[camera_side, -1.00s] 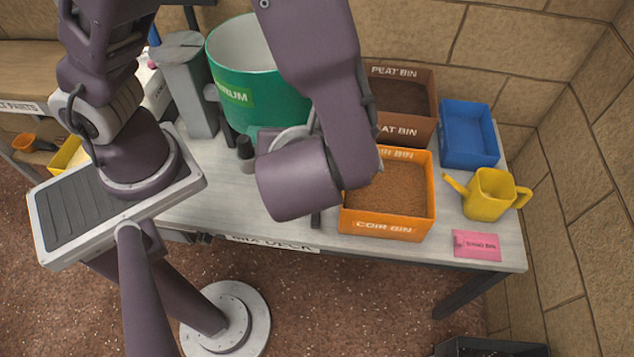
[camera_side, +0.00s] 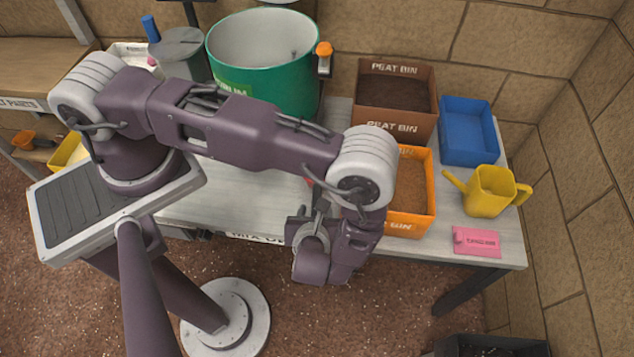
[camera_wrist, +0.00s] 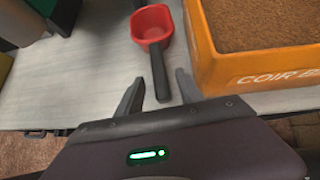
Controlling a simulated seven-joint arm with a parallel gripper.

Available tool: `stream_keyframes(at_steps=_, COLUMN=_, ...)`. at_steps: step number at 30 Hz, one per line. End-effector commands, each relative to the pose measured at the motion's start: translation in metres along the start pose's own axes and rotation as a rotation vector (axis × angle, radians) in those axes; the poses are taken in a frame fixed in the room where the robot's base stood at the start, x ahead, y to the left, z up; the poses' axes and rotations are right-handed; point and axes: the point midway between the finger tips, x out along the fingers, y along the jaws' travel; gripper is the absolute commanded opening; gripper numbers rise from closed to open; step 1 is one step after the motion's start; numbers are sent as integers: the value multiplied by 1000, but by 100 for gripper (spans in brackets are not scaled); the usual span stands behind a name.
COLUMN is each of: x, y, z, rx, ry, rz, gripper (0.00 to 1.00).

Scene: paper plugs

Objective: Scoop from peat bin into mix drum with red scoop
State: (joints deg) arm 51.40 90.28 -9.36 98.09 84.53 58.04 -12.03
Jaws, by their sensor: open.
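The red scoop (camera_wrist: 152,26) lies on the bench in the wrist view, its dark handle (camera_wrist: 160,78) pointing towards me. My gripper (camera_wrist: 159,76) is open, with one finger on each side of the handle's end. I cannot tell how high the fingers are above the bench. In the side view only a sliver of red shows behind my arm. The brown peat bin (camera_side: 395,125), holding dark peat, stands at the back of the bench. The green mix drum (camera_side: 268,88) stands to its left, and its inside looks pale where visible.
The orange coir bin (camera_wrist: 262,74) stands close to the right of the scoop. A blue tray (camera_side: 468,150), a yellow watering can (camera_side: 491,190) and a pink card (camera_side: 477,242) are on the right.

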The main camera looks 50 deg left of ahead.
Motion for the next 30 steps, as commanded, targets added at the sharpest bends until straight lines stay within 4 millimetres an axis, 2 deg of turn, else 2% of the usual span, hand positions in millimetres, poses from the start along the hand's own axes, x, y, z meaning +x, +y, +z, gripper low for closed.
stream_keyframes(at_steps=4, x=9, y=0, z=0, rx=0, ry=1, rz=-1, gripper=44)
stream_keyframes(at_steps=16, x=12, y=0, z=0, rx=0, ry=1, rz=0, gripper=44)
stream_keyframes(at_steps=27, x=38, y=0, z=0, rx=-1, ry=0, rz=0, gripper=44)
stream_keyframes(at_steps=30, x=40, y=0, z=0, rx=-1, ry=0, rz=-1, gripper=44)
